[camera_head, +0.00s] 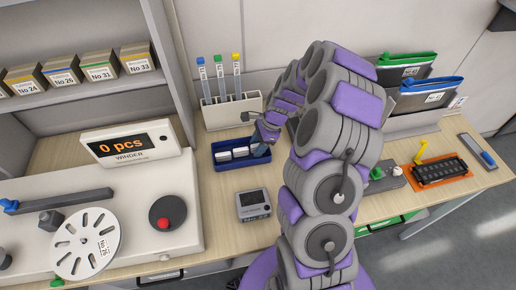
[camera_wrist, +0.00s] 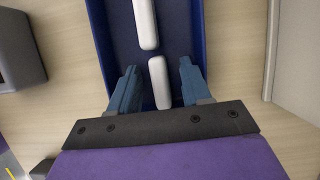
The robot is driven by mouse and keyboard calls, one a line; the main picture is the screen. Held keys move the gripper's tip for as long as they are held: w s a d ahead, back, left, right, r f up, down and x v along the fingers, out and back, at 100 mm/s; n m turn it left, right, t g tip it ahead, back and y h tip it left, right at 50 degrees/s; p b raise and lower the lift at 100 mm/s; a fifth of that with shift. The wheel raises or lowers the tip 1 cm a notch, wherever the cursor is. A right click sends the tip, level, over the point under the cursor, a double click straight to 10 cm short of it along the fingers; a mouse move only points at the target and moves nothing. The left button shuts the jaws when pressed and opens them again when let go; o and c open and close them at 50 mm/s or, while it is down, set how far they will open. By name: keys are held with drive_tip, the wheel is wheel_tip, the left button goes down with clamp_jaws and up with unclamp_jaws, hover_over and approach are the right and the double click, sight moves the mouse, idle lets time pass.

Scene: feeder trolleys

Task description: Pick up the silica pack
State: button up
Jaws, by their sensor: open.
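White silica packs lie in a row in a blue tray (camera_head: 243,163). In the head view one silica pack (camera_head: 223,156) is at the tray's left and another (camera_head: 240,152) in the middle. My gripper (camera_head: 262,146) is at the tray's right end and partly hides it. In the wrist view my gripper (camera_wrist: 158,70) is open, with one blue finger on each side of the nearer silica pack (camera_wrist: 159,82). A gap shows between each finger and that pack. A second silica pack (camera_wrist: 145,22) lies beyond the fingertips in the blue tray (camera_wrist: 185,30).
A white rack (camera_head: 231,114) with several tubes stands behind the tray. A small grey device (camera_head: 254,204) is in front of it. The winder (camera_head: 125,145) stands to the left. Pouches in a holder (camera_head: 425,95) and an orange tray (camera_head: 416,183) are on the right.

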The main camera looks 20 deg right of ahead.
drive_tip(key=shift+d, duration=0.15)
clamp_jaws()
drive_tip(key=shift+r, duration=0.1)
